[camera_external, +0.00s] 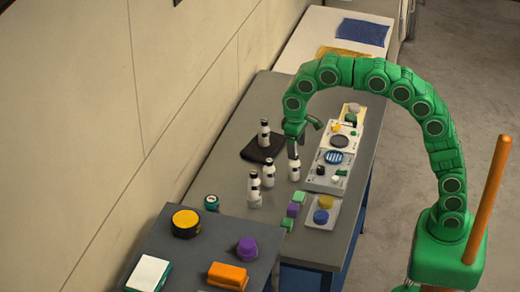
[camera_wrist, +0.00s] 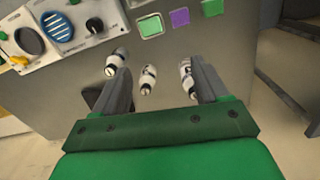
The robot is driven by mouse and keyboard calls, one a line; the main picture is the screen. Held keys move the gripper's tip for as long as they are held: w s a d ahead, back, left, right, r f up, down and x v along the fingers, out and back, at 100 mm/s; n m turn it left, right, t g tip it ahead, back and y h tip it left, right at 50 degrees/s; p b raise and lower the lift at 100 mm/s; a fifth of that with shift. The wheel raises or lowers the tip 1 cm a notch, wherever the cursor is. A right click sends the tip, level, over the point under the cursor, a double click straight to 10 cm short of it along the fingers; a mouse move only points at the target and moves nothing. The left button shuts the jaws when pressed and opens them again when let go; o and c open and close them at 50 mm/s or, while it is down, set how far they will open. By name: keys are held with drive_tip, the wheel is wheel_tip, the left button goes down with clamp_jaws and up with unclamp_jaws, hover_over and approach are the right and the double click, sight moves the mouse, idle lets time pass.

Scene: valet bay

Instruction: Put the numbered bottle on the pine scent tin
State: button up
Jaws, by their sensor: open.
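Several white bottles with black caps stand on the grey bench; no number is legible on any of them. One bottle (camera_external: 264,134) is on a black pad (camera_external: 257,149). Another bottle (camera_external: 294,169) is just below my gripper (camera_external: 293,152), and two more, a middle bottle (camera_external: 268,173) and a front bottle (camera_external: 254,190), stand nearer the camera. In the wrist view my gripper (camera_wrist: 163,82) is open, with a bottle (camera_wrist: 148,78) showing between its fingers and nothing held. I cannot tell which thing is the pine scent tin; a small dark-teal round tin (camera_external: 211,203) stands at the near bench edge.
A row of panels with knobs and a blue grille (camera_external: 334,157) runs along the bench's right side. Green and purple blocks (camera_external: 296,203) and a tray (camera_external: 334,212) with yellow and blue discs lie nearby. A nearer table holds a yellow-topped tin (camera_external: 186,222) and a purple tin (camera_external: 247,247).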

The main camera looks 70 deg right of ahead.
drive_tip(key=s+d+f, duration=0.1)
drive_tip(key=s+f, duration=0.1)
drive_tip(key=s, duration=1.2)
drive_tip(key=s+d+f+n, duration=0.1)
drive_tip(key=s+d, duration=0.1)
drive_tip(key=s, duration=1.2)
drive_tip(key=s+d+f+g, duration=0.1)
drive_tip(key=s+f, duration=0.1)
drive_tip(key=s, duration=1.1)
drive_tip(key=shift+s+d+f, duration=0.25)
drive_tip(key=shift+s+f, duration=0.05)
drive_tip(key=shift+s, duration=0.1)
